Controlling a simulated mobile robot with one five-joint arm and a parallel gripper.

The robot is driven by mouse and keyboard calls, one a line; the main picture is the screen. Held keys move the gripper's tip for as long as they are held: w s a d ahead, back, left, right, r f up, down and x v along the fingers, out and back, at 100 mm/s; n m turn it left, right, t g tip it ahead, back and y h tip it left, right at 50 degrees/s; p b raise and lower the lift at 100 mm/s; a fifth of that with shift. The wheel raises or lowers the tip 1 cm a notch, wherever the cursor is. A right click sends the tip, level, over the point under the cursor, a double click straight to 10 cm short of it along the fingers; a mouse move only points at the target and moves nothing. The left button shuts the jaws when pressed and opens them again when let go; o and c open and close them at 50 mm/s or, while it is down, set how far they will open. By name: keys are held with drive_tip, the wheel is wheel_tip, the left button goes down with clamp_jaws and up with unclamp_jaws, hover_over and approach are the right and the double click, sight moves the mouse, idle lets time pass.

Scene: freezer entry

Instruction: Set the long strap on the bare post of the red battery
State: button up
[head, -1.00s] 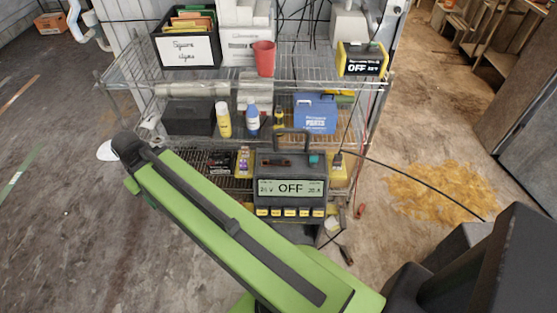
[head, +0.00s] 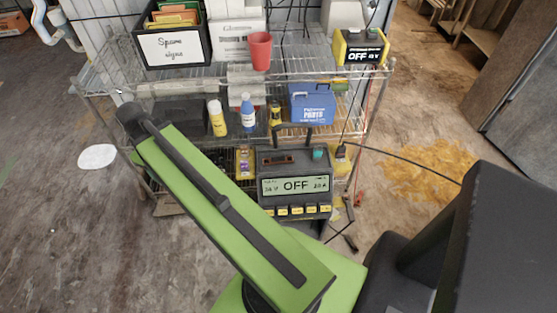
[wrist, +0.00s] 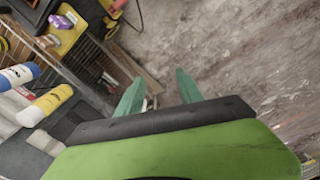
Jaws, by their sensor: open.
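I cannot make out the red battery, its bare post or the long strap in either view. My green arm crosses the head view and hides part of the lower shelf. My gripper (wrist: 158,90) shows in the wrist view as two green fingers, spread apart with nothing between them. They point out over the concrete floor beside the shelf. In the head view the fingers cannot be made out.
A wire shelf rack (head: 365,80) stands ahead. On it are a grey charger (head: 294,183) reading OFF, a blue parts box (head: 312,104), a red cup (head: 260,51), bottles, a sign bin (head: 178,46) and a yellow-black unit (head: 360,48).

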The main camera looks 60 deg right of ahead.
drive_tip(key=s+d+f+n, duration=0.1)
drive_tip(key=s+d, duration=0.1)
drive_tip(key=d, duration=0.7)
drive_tip(key=s+d+n, duration=0.1)
drive_tip(key=s+d, duration=0.2)
drive_tip(key=d, duration=0.6)
drive_tip(key=n+b, duration=0.2)
drive_tip(key=n, duration=0.2)
hover_over(279, 155)
drive_tip(key=f, duration=0.1)
wheel_tip(279, 155, down, 18)
drive_tip(key=b, duration=1.7)
drive_tip(key=shift+w+a+r, duration=0.1)
drive_tip(key=shift+r, duration=0.15)
clamp_jaws()
